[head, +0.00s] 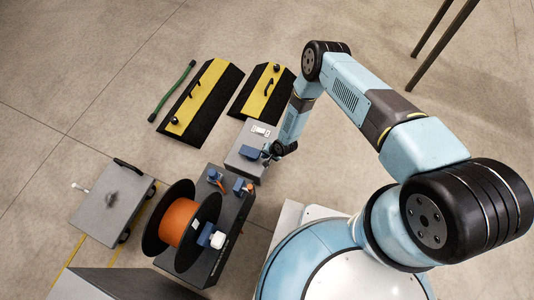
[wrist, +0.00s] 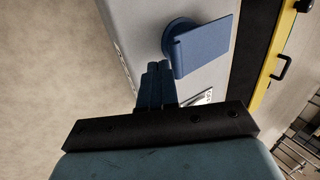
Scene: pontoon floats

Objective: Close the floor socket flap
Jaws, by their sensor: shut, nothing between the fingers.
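The floor socket is a light grey box (head: 240,160) on the concrete floor, just beyond the cable reel unit. Its blue flap (head: 248,152) shows on the top face. In the wrist view the flap (wrist: 205,47) is a flat blue plate tilted up off the box, beside a round blue socket (wrist: 178,30). My gripper (head: 266,156) is just right of the flap in the head view. In the wrist view its two dark fingers (wrist: 158,68) are together and empty, close to the flap's lower left edge. I cannot tell whether they touch it.
The orange cable reel (head: 180,222) stands on a dark box with blue sockets (head: 215,176). A grey wheeled cart (head: 108,205) is at left. Open floor lies at upper left.

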